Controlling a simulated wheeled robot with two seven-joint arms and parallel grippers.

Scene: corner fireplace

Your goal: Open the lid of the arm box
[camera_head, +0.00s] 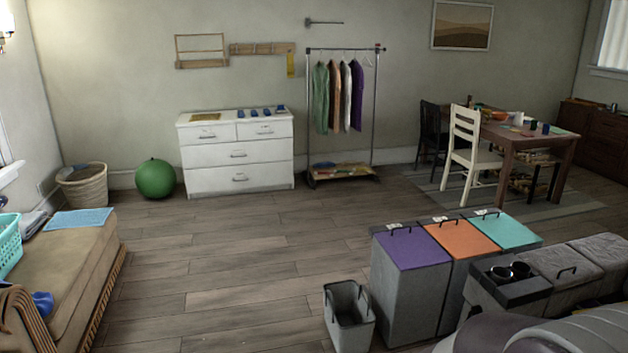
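What looks like the arm box (522,299) is at the lower right, a grey upholstered box with a dark tray holding two dark cups or cup holders (510,271) at its near end. The lid lies flat and looks shut. Another grey padded section (603,250) continues to the right. Neither of my grippers is in view.
Three bins with purple (411,249), orange (461,238) and teal (506,231) lids stand left of the arm box. A grey basket (349,315) stands before them. Grey rounded upholstery (590,332) fills the lower right corner. The middle floor (240,255) is clear.

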